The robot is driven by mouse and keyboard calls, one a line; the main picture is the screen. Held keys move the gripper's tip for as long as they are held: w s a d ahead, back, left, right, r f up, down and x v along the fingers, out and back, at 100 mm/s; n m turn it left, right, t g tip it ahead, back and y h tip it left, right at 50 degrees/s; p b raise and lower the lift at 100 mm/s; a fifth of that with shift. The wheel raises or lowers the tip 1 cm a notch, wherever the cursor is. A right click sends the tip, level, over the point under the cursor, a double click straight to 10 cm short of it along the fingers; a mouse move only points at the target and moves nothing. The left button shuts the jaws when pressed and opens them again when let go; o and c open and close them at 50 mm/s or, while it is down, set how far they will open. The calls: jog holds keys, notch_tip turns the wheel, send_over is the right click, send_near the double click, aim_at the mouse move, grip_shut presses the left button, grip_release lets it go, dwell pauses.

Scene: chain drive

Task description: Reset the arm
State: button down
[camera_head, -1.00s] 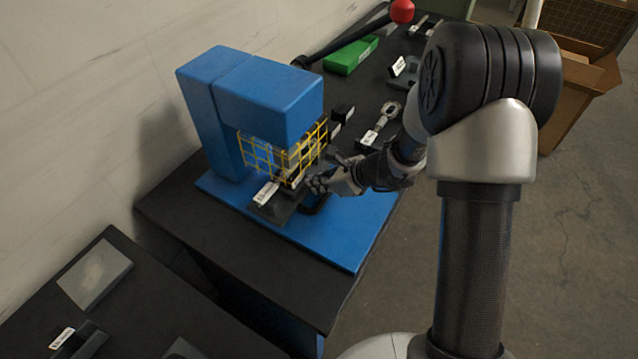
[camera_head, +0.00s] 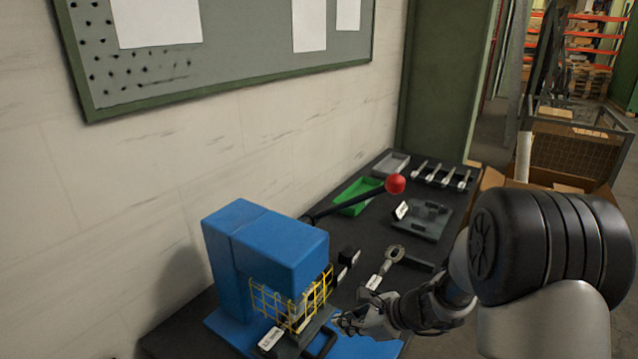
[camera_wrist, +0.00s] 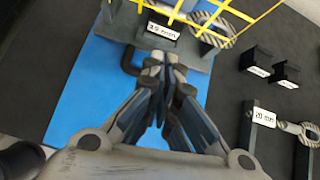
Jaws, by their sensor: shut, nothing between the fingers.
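My gripper (camera_head: 352,322) is at the front right of the blue press (camera_head: 265,245), just outside its yellow wire guard (camera_head: 292,300). In the wrist view the gripper (camera_wrist: 163,62) is shut, its fingertips together with nothing between them. The fingertips appear over or close to a dark handle on a grey block (camera_wrist: 195,55) that bears a "3.5 mm" label (camera_wrist: 163,31). Whether they touch it I cannot tell. My arm reaches in from the right of the head view.
The press has a lever with a red knob (camera_head: 395,184). Behind it on the dark bench are a green tray (camera_head: 358,196), a grey tray (camera_head: 390,165), a labelled fixture (camera_head: 420,218) and a ring-ended part (camera_head: 394,254). A pegboard (camera_head: 230,45) hangs on the wall.

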jog(key=s+a+r+n+g+h, duration=0.2)
jog(key=s+r+n, duration=1.1)
jog(key=s+r, duration=0.2)
jog(key=s+d+r+n+h, duration=0.2)
jog(key=s+d+n+h, duration=0.1)
jog(key=s, duration=0.4)
jog(key=s+d+r+n+t+h, duration=0.1)
jog(key=s+d+r+n+h, duration=0.1)
jog(key=s+d+n, duration=0.4)
jog(key=shift+s+n+t+h, duration=0.3)
jog(key=shift+s+n+h, duration=0.2)
jog(key=shift+n, duration=0.2)
